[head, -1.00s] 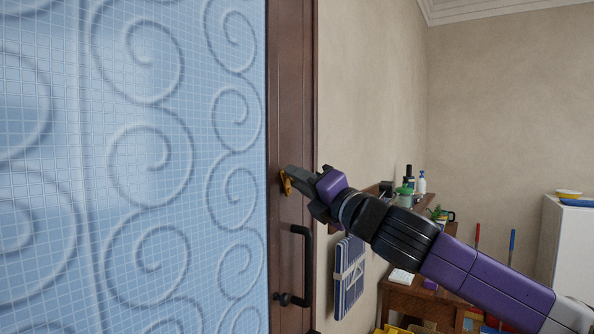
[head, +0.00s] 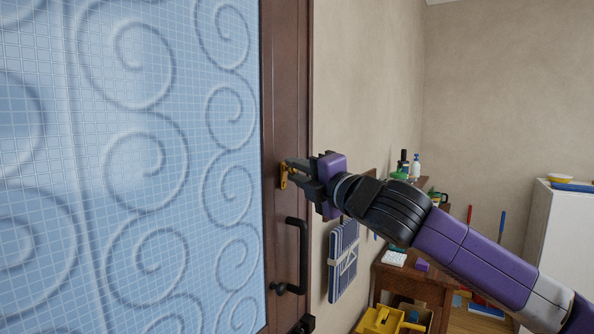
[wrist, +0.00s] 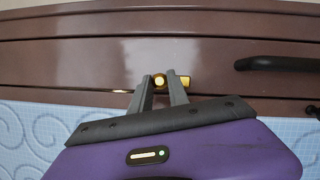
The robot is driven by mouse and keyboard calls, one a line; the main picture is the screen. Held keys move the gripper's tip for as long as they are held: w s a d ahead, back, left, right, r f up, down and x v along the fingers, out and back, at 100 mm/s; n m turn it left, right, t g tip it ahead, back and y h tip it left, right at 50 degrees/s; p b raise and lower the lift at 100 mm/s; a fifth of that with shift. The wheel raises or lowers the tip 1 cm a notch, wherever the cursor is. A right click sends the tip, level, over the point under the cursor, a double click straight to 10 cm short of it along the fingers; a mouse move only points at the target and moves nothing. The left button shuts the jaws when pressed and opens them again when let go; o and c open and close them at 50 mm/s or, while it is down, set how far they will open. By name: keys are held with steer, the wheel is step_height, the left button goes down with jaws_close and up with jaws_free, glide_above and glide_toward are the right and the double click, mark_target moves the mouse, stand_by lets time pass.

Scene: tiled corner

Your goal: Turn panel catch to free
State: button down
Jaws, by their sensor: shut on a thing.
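The panel catch (head: 284,176) is a small brass piece on the brown wooden frame, above the black handle. In the wrist view the catch (wrist: 185,82) shows as a round brass knob between the fingertips with a brass part reaching out to the right. My gripper (head: 288,172) is shut on the catch, with one grey finger on each side of it; in the wrist view the gripper (wrist: 159,84) points straight at the frame. The fingers hide part of the catch.
The black handle (head: 303,255) is on the frame just below my gripper. A patterned blue panel (head: 160,170) fills the left. A folded blue cloth item (head: 343,262) hangs on the wall. A wooden table (head: 415,285) and a white cabinet (head: 565,235) stand at the right.

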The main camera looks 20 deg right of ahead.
steer(key=c, duration=1.3)
jaws_free()
steer(key=shift+o, duration=0.2)
steer(key=b+v, duration=0.2)
steer(key=v, duration=0.5)
steer(key=shift+s+b, duration=0.35)
steer(key=shift+b, duration=0.05)
steer(key=shift+d, duration=0.15)
